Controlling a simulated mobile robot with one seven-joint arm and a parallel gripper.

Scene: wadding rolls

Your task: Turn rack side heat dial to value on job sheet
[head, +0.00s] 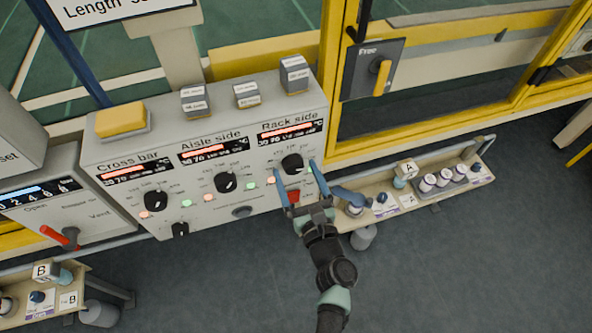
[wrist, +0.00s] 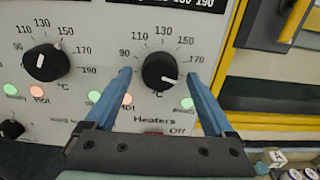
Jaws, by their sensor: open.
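The rack side heat dial (head: 292,162) is a round black knob under the "Rack side" display (head: 291,131), at the right of the grey control panel. In the wrist view the dial (wrist: 159,67) has a white mark toward its lower right, below the 170 label; the exact value is unclear. My gripper (head: 292,168) is open, with its two blue fingers on either side of the dial. In the wrist view my gripper (wrist: 159,74) has a fingertip left and right of the knob, with small gaps showing. No readable job sheet value shows.
The aisle side dial (wrist: 45,63) sits to the left, with green and red lamps between the dials. A red switch (head: 294,196) is below the rack side dial. A yellow-framed door (head: 330,80) and a low shelf with bottles (head: 428,183) are to the right.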

